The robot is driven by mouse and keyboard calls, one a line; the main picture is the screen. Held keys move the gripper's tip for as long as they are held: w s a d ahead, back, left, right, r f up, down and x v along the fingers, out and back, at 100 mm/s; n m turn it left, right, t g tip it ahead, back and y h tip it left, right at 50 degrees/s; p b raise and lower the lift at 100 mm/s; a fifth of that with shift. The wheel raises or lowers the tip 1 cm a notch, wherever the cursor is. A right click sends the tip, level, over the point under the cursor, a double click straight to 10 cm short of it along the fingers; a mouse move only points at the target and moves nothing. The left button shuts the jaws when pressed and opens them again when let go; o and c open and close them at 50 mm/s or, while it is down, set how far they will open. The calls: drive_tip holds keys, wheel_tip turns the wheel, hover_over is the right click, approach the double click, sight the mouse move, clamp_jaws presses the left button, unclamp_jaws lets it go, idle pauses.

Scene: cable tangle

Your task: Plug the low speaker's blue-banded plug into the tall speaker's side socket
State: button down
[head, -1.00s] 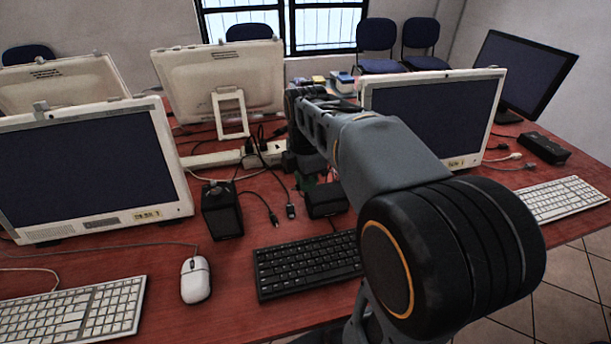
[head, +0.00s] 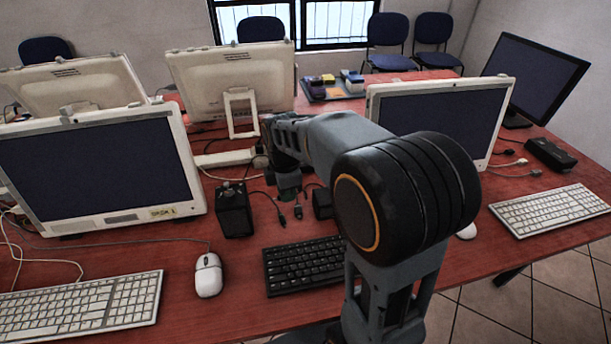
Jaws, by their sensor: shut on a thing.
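The tall speaker (head: 235,210) is a black box standing upright left of the black keyboard; I cannot make out its side socket. The low speaker (head: 323,203) is a smaller black box to its right, partly behind my arm. My gripper (head: 288,194) points down between the two speakers, a little behind them. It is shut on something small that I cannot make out. Two dark cable ends, a left one (head: 282,218) and a right one (head: 298,212), show on the desk just in front of it. No blue band can be seen at this size.
A white power strip (head: 225,157) lies behind the tall speaker among tangled cables. A black keyboard (head: 304,267) and a white mouse (head: 208,275) are in front. White-framed monitors (head: 102,175) stand left and behind. Bare red desk shows between the mouse and tall speaker.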

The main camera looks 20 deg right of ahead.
drive_tip(key=shift+m, duration=0.8)
drive_tip(key=a, duration=0.1)
drive_tip(key=w+a, duration=0.1)
drive_tip(key=a, duration=0.1)
drive_tip(key=w+a, duration=0.1)
drive_tip(key=shift+a+f, duration=0.25)
drive_tip(key=shift+a, duration=0.1)
idle(0.5)
drive_tip(key=shift+w+a+p, duration=0.15)
drive_tip(key=shift+a+p, duration=0.1)
drive_tip(key=shift+a, duration=0.55)
drive_tip(key=shift+w+a+p, duration=0.1)
drive_tip(key=shift+a+p, duration=0.15)
drive_tip(key=shift+a, duration=0.55)
idle(0.8)
drive_tip(key=c, duration=1)
unclamp_jaws()
drive_tip(key=shift+c, duration=0.2)
